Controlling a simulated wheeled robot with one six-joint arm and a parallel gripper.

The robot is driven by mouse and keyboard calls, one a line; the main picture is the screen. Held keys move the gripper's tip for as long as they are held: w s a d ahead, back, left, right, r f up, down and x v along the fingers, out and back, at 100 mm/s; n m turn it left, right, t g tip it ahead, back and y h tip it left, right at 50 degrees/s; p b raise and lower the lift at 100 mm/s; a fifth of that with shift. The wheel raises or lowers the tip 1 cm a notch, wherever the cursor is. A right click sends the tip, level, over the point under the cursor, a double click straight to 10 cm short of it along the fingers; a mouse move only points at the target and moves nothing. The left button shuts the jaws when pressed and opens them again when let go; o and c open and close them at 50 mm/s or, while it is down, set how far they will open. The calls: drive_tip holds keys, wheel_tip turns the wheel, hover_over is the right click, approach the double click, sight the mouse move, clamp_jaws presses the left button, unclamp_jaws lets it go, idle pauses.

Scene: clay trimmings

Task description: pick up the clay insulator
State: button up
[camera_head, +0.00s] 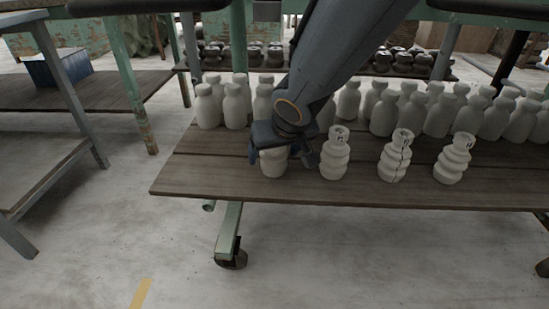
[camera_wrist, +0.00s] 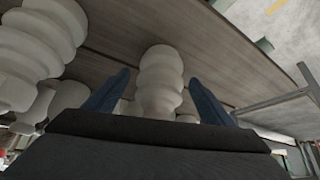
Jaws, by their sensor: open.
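A pale clay insulator (camera_head: 273,162) stands on the wooden shelf, partly hidden behind my gripper (camera_head: 283,150) in the head view. It also shows in the wrist view (camera_wrist: 160,80), ribbed and whitish, between my two blue fingers. My gripper (camera_wrist: 157,92) is open, with one finger on each side of the insulator. Contact between fingers and insulator cannot be made out. Three more ribbed insulators stand in a row to the right: the nearest one (camera_head: 335,153), a middle one (camera_head: 395,156) and a far right one (camera_head: 453,158).
Several smooth white bottle shapes (camera_head: 437,115) stand close behind the front row. The wooden shelf (camera_head: 205,172) is bare to the left of my gripper. Green metal posts (camera_head: 130,80) rise at the left. A lower bench (camera_head: 85,92) stands further left.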

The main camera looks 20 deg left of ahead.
drive_tip(key=shift+w+a+f, duration=0.15)
drive_tip(key=shift+w+f, duration=0.1)
drive_tip(key=shift+f, duration=0.35)
drive_tip(key=shift+r, duration=0.1)
drive_tip(key=c, duration=1.4)
drive_tip(key=shift+c, duration=1)
drive_tip(key=shift+r, duration=0.15)
